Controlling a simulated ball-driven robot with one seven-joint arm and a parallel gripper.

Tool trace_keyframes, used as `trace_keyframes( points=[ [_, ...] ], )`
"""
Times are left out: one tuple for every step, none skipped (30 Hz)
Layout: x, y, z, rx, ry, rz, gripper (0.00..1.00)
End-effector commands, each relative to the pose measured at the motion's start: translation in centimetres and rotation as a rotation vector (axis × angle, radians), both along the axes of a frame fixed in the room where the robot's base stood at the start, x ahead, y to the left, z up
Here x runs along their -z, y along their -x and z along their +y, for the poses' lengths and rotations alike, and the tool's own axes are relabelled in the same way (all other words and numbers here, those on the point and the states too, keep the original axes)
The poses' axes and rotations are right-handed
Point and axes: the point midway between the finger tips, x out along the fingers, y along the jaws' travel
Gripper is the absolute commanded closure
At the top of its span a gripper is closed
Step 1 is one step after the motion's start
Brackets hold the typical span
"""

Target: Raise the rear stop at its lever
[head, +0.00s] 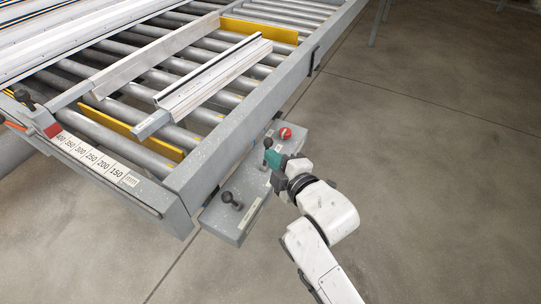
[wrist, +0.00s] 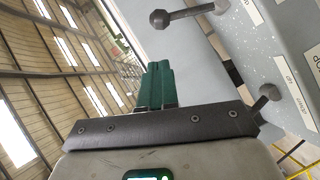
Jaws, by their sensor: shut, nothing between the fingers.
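A grey control box (head: 213,218) is fixed along the outer side of the roller bench. A dark ball-ended lever (head: 231,198) stands near its front end. A second dark knob (head: 268,143) shows just beyond my gripper. My gripper (head: 271,157) is over the box, its green fingers shut and empty. In the wrist view the shut fingers (wrist: 155,85) are apart from a ball-ended lever (wrist: 185,14) above them and a dark knob (wrist: 270,92) at the right. The labels are too small or turned to read, so I cannot tell which lever is the rear stop's.
A red button (head: 285,133) sits at the box's far end. The roller bench (head: 246,110) carries metal profiles (head: 215,78). Yellow plates stand at its back (head: 258,30) and front left (head: 130,130). A scale (head: 95,160) runs along the front. The floor at right is clear.

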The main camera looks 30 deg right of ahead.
Motion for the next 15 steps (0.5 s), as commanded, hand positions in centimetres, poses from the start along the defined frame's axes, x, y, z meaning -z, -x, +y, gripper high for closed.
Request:
trace_keyframes(
  points=[
    [0.0, 0.9, 0.1, -0.001, 0.000, 0.001, 1.00],
    [-0.1, 1.4, 0.1, -0.001, 0.000, 0.000, 1.00],
    [-0.3, 2.1, 0.1, -0.001, 0.000, 0.001, 1.00],
    [-0.5, 2.6, 0.1, -0.002, 0.000, -0.001, 1.00],
    [-0.6, 3.1, 0.1, -0.001, 0.000, 0.001, 1.00],
    [-0.7, 3.8, 0.2, -0.002, 0.000, 0.000, 1.00],
    [-0.9, 4.3, 0.2, -0.002, -0.001, 0.001, 1.00],
    [-1.0, 4.7, 0.2, -0.002, 0.000, 0.000, 1.00],
    [-1.2, 5.3, 0.2, -0.002, 0.000, 0.000, 1.00],
    [-1.3, 5.7, 0.2, -0.002, 0.000, 0.000, 1.00],
    [-1.4, 6.0, 0.2, -0.002, 0.000, -0.001, 1.00],
    [-1.5, 6.3, 0.2, -0.002, 0.000, 0.000, 1.00],
    [-1.6, 6.6, 0.2, -0.001, 0.000, 0.001, 1.00],
    [-1.7, 6.7, 0.2, -0.001, 0.000, 0.001, 1.00],
    [-1.8, 6.9, 0.2, -0.001, 0.000, 0.000, 1.00]
  ],
)
